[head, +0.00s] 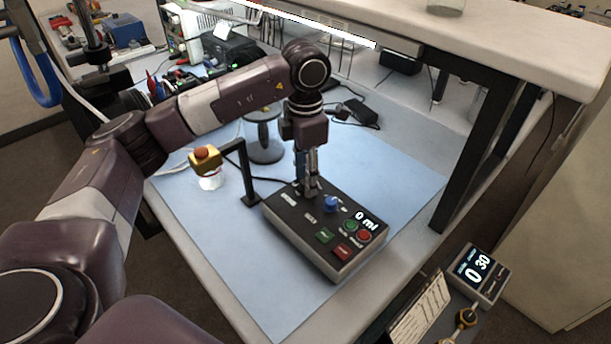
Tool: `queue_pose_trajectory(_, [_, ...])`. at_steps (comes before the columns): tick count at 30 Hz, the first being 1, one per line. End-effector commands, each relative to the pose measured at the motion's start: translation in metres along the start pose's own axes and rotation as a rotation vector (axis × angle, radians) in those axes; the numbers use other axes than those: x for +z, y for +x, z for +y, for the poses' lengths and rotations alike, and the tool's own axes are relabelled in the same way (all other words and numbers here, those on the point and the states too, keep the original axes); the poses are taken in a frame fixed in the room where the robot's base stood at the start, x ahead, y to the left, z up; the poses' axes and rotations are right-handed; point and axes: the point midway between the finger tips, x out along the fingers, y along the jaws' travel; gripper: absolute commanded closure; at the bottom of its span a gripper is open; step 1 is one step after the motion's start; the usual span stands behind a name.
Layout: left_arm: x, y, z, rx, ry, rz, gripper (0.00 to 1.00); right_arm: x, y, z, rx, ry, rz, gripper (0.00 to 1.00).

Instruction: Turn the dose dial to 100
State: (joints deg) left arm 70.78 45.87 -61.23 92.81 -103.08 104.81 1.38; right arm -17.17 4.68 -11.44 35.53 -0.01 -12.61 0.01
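The black control box (292,231) sits on the blue mat, with a lit display (366,220) reading 0 ml. A blue knob (332,204) stands on its top, left of the display. Green and red buttons (342,251) are nearer the front. My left gripper (311,188) points straight down at the back left part of the box top, behind the blue knob. Its fingers look close together; what lies between or under them is hidden, and contact is unclear. The dial labels are too small to read. My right gripper is out of view.
A round black stand (266,148) is behind. A second display unit (475,275) and a clipboard (420,308) are at lower right. The mat's front (270,300) is clear.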

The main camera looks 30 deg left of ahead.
Motion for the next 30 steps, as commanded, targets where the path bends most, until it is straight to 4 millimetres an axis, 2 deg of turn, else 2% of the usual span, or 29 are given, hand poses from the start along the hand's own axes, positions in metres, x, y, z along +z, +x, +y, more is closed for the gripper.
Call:
queue_pose_trajectory(6, [0.0,0.0,0.0,-0.001,0.0,0.002,0.63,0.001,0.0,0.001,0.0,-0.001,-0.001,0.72])
queue_pose_trajectory(10, [0.0,-0.008,0.0,0.0,0.0,0.001,0.63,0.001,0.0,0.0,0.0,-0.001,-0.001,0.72])
queue_pose_trajectory(14, [0.001,-0.03,0.0,0.001,0.0,-0.002,0.63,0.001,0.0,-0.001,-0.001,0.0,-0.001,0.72])
queue_pose_trajectory(21, [0.001,-0.085,0.0,0.001,0.0,-0.003,0.63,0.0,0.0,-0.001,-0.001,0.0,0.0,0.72])
queue_pose_trajectory(24, [0.001,-0.102,0.001,0.002,-0.001,-0.001,0.63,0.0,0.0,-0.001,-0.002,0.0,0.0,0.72])
queue_pose_trajectory(30, [0.0,-0.117,0.0,0.0,-0.001,0.0,0.63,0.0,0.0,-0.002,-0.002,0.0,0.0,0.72])
